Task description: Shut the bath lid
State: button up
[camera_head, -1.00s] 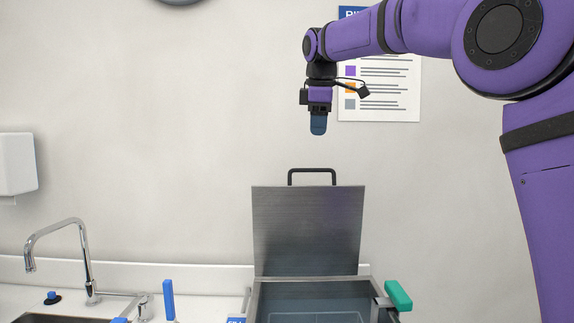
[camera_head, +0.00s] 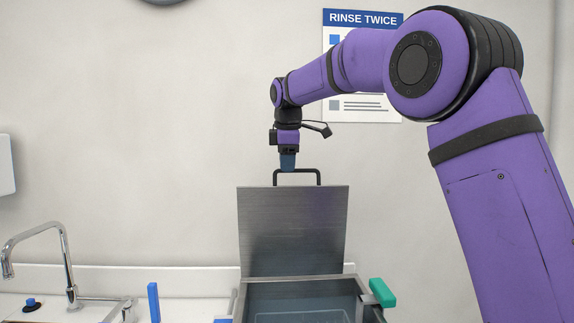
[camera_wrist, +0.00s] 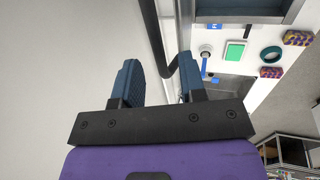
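The bath lid (camera_head: 293,235) is a grey metal plate standing upright at the back of the open bath (camera_head: 300,293) in the head view. Its black handle (camera_head: 319,177) is a loop on the lid's top edge. My gripper (camera_head: 288,166) points down at the handle, its tips overlapping the bar in the picture. In the wrist view my gripper (camera_wrist: 160,80) has its two blue fingers apart with nothing clamped. The black handle (camera_wrist: 151,25) runs into the gap and bends near the right finger. I cannot tell whether they touch.
A green block (camera_head: 382,292) sits at the bath's right edge. A tap (camera_head: 62,240) and sink are at the left, with a blue upright piece (camera_head: 153,302) between. The wrist view shows a teal ring (camera_wrist: 271,48) and patterned boxes (camera_wrist: 298,38) on the counter.

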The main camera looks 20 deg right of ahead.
jog(key=shift+w+f, duration=0.1)
jog(key=shift+f, duration=0.4)
grip_shut()
